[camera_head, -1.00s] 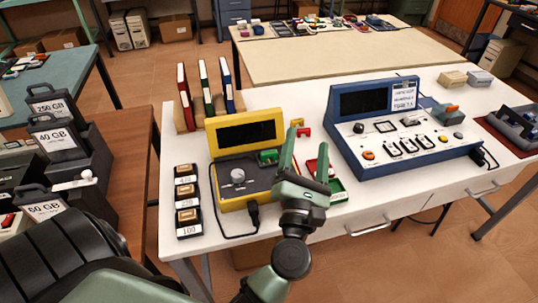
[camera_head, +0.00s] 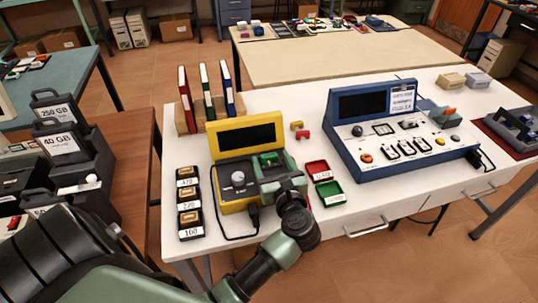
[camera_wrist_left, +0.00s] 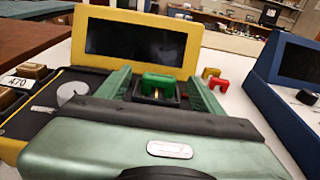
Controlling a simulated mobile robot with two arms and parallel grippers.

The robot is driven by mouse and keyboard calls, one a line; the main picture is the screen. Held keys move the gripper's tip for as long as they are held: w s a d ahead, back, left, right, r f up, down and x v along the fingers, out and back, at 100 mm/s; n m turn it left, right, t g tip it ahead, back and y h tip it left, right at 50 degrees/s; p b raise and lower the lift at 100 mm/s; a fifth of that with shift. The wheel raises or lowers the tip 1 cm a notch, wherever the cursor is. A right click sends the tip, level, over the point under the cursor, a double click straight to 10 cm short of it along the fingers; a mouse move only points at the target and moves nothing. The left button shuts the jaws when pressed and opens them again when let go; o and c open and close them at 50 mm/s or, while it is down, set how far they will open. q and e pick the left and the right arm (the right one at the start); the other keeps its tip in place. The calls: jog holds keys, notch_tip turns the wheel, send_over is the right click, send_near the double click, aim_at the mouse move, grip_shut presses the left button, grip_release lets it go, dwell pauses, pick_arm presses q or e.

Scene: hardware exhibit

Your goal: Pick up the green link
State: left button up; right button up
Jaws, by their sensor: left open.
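The green link (camera_head: 268,158) sits on the dark panel of the yellow console (camera_head: 222,172), below its screen. It also shows in the left wrist view (camera_wrist_left: 158,82), upright in a dark socket between my two fingers. My left gripper (camera_head: 272,170) is open, with its fingers on either side of the green link; I cannot tell whether they touch it. My right gripper is in neither view.
A blue console (camera_head: 395,130) stands further right. Binders (camera_head: 206,92) and component boxes (camera_head: 188,198) flank the left side.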

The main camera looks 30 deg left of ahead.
pick_arm(q)
jog(key=shift+w+a, duration=0.25)
jog(key=shift+a, duration=0.05)
jog(key=shift+d, duration=0.1)
jog(key=c, duration=1.4)
jog(key=shift+r, duration=0.1)
